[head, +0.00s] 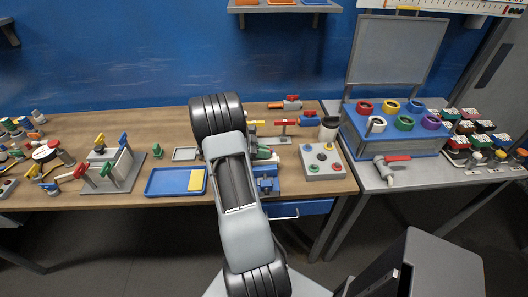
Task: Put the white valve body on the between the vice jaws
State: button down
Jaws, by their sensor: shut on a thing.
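My arm rises through the middle of the head view, and its links hide my gripper. A blue vice (266,171) sits at the table's front edge, just right of my arm. Its left side is covered by the arm. A small green and pale piece (264,153) shows at the arm's right edge, directly above or behind the vice. I cannot tell whether it is the white valve body, or whether it touches the vice jaws.
A blue tray (166,181) with a yellow block lies left of my arm. A grey button box (321,161) and a dark cup (329,128) stand right of the vice. A pale valve with a red handle (388,171) lies on the right-hand grey table.

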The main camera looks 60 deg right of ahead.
jog(key=shift+f, duration=0.15)
jog(key=shift+f, duration=0.1)
jog(key=c, duration=1.7)
grip_release()
jog(key=shift+f, duration=0.15)
jog(key=o, duration=0.5)
